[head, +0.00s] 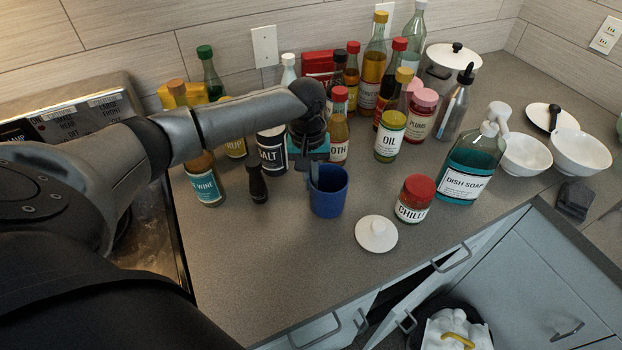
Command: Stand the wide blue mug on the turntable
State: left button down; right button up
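The wide blue mug (329,194) stands upright on the grey counter, in the middle of the head view. My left gripper (313,176) points down at the mug's left rim, with a finger overlapping that rim. The fingers are small and dark, so I cannot tell whether they are closed on the wall or only beside it. I cannot make out a turntable; bottles and my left arm hide part of the back of the counter. My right gripper is not in view.
Several bottles and jars crowd the back, including a salt jar (271,150) and an oil jar (390,137). A chilli jar (414,200) and a white lid (376,234) lie right of the mug. The stove (150,235) is at left. The front counter is clear.

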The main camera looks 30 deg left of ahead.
pick_arm(q)
jog(key=c, duration=1.5)
grip_release()
jog(key=shift+f, duration=0.1)
jog(key=o, duration=0.5)
